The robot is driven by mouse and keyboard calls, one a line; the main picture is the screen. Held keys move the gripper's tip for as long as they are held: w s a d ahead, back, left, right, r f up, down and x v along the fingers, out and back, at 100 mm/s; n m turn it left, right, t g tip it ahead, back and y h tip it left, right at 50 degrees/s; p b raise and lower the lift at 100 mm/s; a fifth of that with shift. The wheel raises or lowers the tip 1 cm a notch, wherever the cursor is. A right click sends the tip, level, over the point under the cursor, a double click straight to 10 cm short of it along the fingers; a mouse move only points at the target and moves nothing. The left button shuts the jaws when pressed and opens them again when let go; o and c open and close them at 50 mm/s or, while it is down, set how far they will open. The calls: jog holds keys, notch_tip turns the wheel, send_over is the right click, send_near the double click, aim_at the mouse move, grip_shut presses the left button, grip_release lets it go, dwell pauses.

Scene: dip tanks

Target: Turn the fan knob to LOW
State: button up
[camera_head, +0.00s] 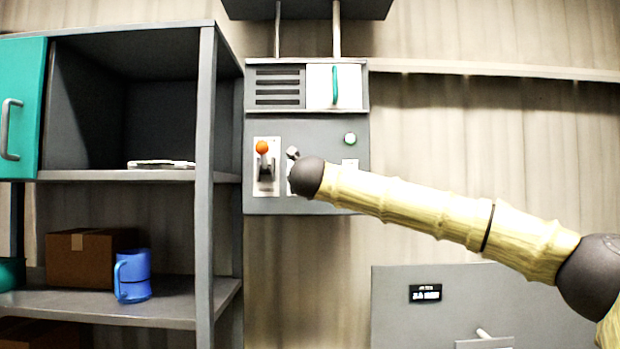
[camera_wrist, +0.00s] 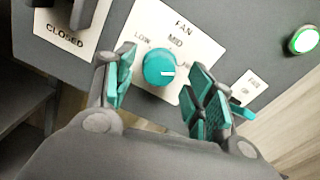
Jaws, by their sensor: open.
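The fan knob (camera_wrist: 158,67) is round and teal, on a white plate (camera_wrist: 178,30) marked FAN, LOW and MID. LOW is at its upper left and MID above it. Its white pointer line points right, toward a label partly hidden by a finger. My gripper (camera_wrist: 163,86) is open, with one teal-padded finger left of the knob and the other to its right. I cannot tell whether either finger touches it. In the head view my arm hides the knob, and little of my gripper (camera_head: 293,153) shows.
A lever with an orange ball (camera_head: 262,147) stands left of the knob; its plate reads CLOSED (camera_wrist: 65,37). A green light (camera_head: 350,138) and a small labelled switch plate (camera_wrist: 250,88) are to the right. Shelves (camera_head: 100,300) with a blue mug (camera_head: 132,277) stand at left.

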jog(key=shift+w, duration=0.25)
